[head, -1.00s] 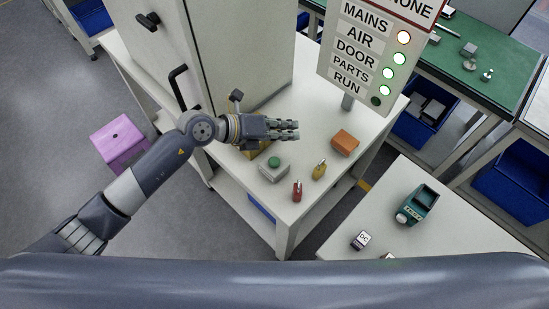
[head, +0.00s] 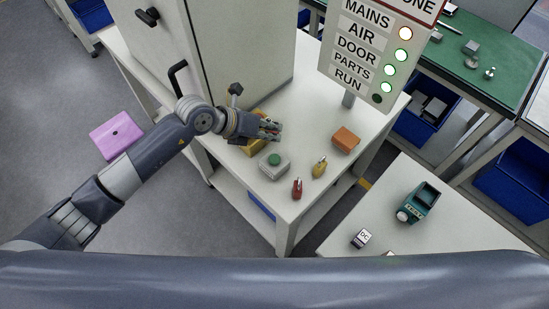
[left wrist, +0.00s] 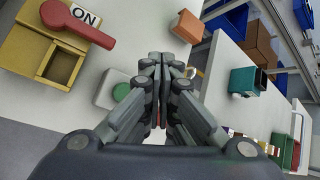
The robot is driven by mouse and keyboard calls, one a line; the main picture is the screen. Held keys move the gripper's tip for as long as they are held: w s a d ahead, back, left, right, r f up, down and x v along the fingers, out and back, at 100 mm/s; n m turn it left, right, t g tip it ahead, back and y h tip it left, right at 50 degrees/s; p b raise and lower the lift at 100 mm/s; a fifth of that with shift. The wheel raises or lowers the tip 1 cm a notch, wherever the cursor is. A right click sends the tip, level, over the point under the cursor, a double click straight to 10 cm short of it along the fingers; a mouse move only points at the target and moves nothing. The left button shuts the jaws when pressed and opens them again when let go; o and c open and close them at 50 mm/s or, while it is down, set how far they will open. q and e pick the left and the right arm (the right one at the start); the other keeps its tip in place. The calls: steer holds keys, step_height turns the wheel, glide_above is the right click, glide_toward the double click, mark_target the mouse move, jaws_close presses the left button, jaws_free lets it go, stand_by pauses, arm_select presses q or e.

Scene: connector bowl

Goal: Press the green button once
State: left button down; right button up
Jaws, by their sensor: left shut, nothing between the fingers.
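The green button (head: 274,160) sits on a light grey box (head: 275,170) on the white table. It also shows in the left wrist view (left wrist: 121,92), just left of the fingers. My left gripper (head: 274,131) is shut and empty. In the head view it appears just above the button box and over the edge of a yellow box; how high it is above the table I cannot tell. In the left wrist view the closed fingertips (left wrist: 167,62) point past the right side of the button box. My right gripper is not in view.
A yellow box (left wrist: 28,45) with a red lever marked ON stands beside the button box. Red pliers (head: 297,188), a yellow tool (head: 319,168) and an orange block (head: 346,140) lie nearby. A sign with lamps (head: 372,45) and a grey cabinet (head: 240,50) stand behind.

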mark_target(272, 156)
arm_select(q)
step_height(272, 156, down, 8)
steer(key=b, duration=0.5)
steer(key=shift+r, duration=0.15)
stand_by(0.4)
stand_by(0.7)
steer(key=shift+f+b, duration=0.35)
steer(key=shift+b, duration=0.05)
steer(key=shift+f+b, duration=0.35)
steer(key=shift+f, duration=0.25)
stand_by(0.5)
steer(key=shift+r, duration=0.15)
steer(key=shift+r+p, duration=0.8)
steer(key=shift+r, duration=0.05)
